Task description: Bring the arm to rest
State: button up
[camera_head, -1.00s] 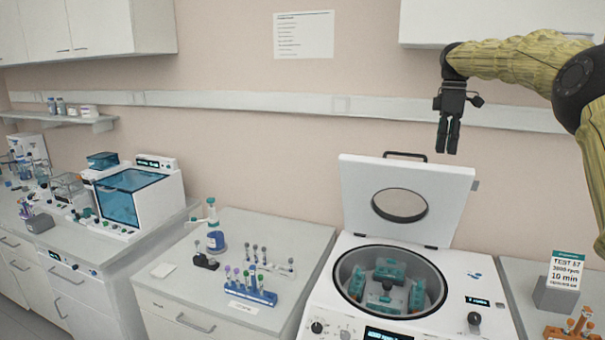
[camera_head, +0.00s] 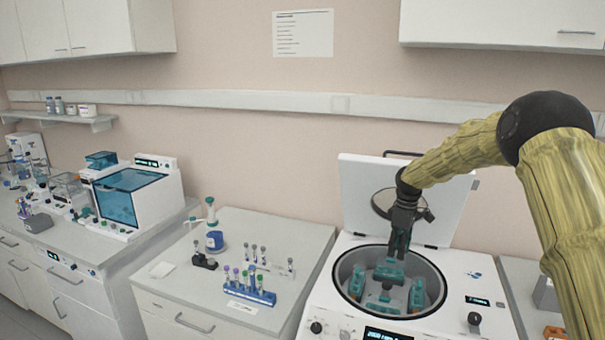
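My gripper (camera_head: 398,243) points down over the back of the open centrifuge's bowl (camera_head: 341,287), in front of the raised lid (camera_head: 358,190). The fingers look close together, but I cannot tell whether they are open or shut. Their tips are just above or at the rear teal rotor bucket (camera_head: 389,272); I cannot tell whether they touch it. My arm reaches in from the right, bent at a black joint, and covers part of the lid and its round window.
A white counter (camera_head: 290,228) left of the centrifuge holds a blue tube rack (camera_head: 262,297), a white rack with several tubes, and a blue-labelled bottle (camera_head: 215,242). A wall cabinet (camera_head: 500,22) hangs above the arm. The space above the left counter is free.

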jog(key=s+a+f+m, duration=0.1)
jog(key=s+a+f, duration=0.1)
jog(key=s+f, duration=0.35)
jog(key=s+a+f+m, duration=0.1)
jog(key=s+a+f, duration=0.15)
jog(key=f, duration=0.65)
jog(key=s+a+f+m, duration=0.1)
jog(key=s+f, duration=0.3)
jog(key=f, duration=0.3)
jog(key=s+a+f+m, duration=0.3)
jog(key=s+f, duration=0.9)
jog(key=s, duration=0.4)
jog(key=s+d+f+m+b, duration=0.1)
jog(key=s+f+m, duration=0.15)
jog(key=s, duration=1.45)
jog(key=s+f+m, duration=0.1)
jog(key=s+m, duration=0.2)
jog(key=s, duration=1.4)
notch_tip(320, 180, down, 14)
jog(key=b, duration=1.4)
jog(key=shift+w+t+h, duration=0.3)
